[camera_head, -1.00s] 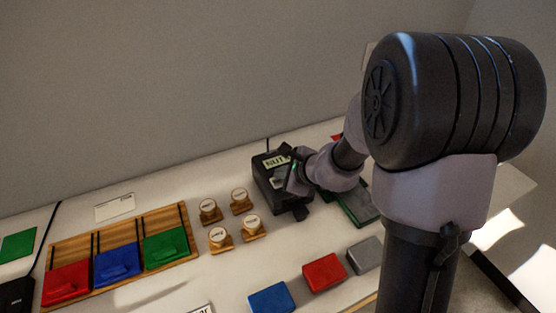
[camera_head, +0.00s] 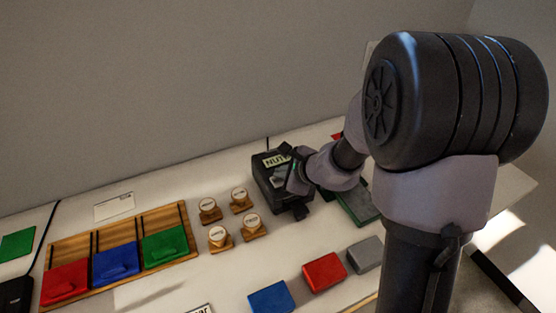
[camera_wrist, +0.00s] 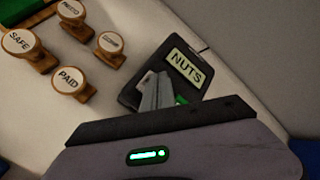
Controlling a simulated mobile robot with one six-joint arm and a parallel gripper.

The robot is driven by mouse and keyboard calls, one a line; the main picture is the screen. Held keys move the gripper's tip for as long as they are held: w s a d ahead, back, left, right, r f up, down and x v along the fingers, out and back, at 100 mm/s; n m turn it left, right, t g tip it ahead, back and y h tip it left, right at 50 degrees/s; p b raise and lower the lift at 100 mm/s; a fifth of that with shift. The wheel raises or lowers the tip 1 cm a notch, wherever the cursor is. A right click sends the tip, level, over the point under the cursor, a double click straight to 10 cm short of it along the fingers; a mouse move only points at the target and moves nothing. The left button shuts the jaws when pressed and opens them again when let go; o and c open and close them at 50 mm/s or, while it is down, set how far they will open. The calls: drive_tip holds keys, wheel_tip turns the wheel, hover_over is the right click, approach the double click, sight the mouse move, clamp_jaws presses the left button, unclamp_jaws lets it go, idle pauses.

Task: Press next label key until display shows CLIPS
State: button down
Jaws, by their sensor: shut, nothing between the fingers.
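The label machine (camera_head: 268,187) is a dark box on the white table. Its display (camera_wrist: 188,68) reads NUTS in the wrist view, and the same display shows in the head view (camera_head: 276,159). My gripper (camera_wrist: 158,92) is shut and empty, with its fingers over the lower part of the machine, below the display. A bit of a green key (camera_wrist: 181,100) shows beside the fingers. The rest of the keys are hidden behind my gripper, and I cannot tell whether the fingertips touch a key.
Several round-topped wooden stamps (camera_head: 219,237) stand left of the machine. A wooden tray (camera_head: 190,222) with red, blue and green blocks lies further left. Blue, red (camera_head: 324,273) and grey blocks lie in front. A green pad (camera_head: 359,205) lies right of the machine.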

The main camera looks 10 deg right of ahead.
sight(281, 181)
drive_tip(key=shift+f+b, duration=0.3)
drive_tip(key=shift+f, duration=0.05)
drive_tip(key=shift+r, duration=0.1)
drive_tip(key=shift+r+p, duration=0.3)
drive_tip(key=shift+r, duration=0.15)
wheel_tip(281, 181, up, 6)
drive_tip(key=p, duration=0.5)
idle(0.4)
